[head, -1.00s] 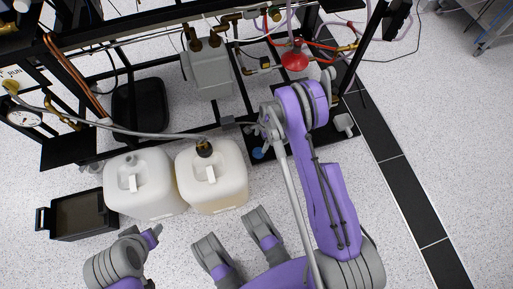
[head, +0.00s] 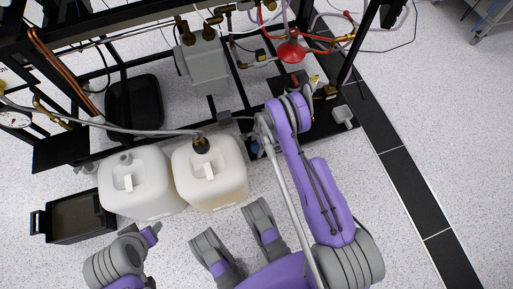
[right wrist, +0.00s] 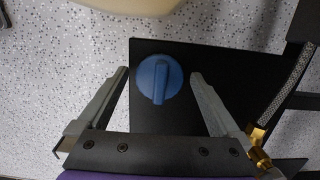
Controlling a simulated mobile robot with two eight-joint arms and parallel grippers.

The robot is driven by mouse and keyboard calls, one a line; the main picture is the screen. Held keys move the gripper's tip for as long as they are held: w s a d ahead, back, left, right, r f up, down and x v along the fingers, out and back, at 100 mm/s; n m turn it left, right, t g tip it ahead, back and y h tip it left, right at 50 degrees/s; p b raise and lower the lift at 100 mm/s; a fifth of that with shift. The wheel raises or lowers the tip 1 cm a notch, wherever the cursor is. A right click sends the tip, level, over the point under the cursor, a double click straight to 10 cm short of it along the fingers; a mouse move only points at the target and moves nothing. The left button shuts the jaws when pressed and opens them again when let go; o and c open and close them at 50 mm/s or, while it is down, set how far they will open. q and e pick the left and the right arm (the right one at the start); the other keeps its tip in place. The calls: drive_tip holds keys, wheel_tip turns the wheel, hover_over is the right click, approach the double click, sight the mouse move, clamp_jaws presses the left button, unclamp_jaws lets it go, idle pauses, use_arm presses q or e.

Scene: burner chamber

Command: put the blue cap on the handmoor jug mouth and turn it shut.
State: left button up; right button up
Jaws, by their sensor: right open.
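The round blue cap (right wrist: 160,80) with a raised bar grip lies on a black plate (right wrist: 145,120) in the right wrist view; in the head view it is a small blue patch (head: 254,148). My right gripper (right wrist: 159,76) is open, its fingers to either side of the cap and apart from it. Two whitish jugs stand left of it in the head view. The left jug (head: 140,195) has a pale, uncapped-looking mouth (head: 126,159); the right jug (head: 220,185) has a dark fitting with a hose. No label shows which is the handmoor jug.
A black frame with a grey box (head: 203,65), a red funnel-shaped part (head: 291,51) and tubing stands behind. A grey hose (head: 110,127) runs to the right jug. A dark open bin (head: 75,218) is at left. Speckled floor is free at right.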

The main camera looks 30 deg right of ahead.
sight(256, 145)
drive_tip(key=shift+f, duration=0.1)
drive_tip(key=shift+c, duration=0.2)
drive_tip(key=c, duration=1.3)
drive_tip(key=shift+o, duration=0.2)
wheel_tip(256, 145, up, 10)
drive_tip(key=p, duration=0.2)
drive_tip(key=shift+p, duration=0.4)
drive_tip(key=o, duration=0.7)
clamp_jaws()
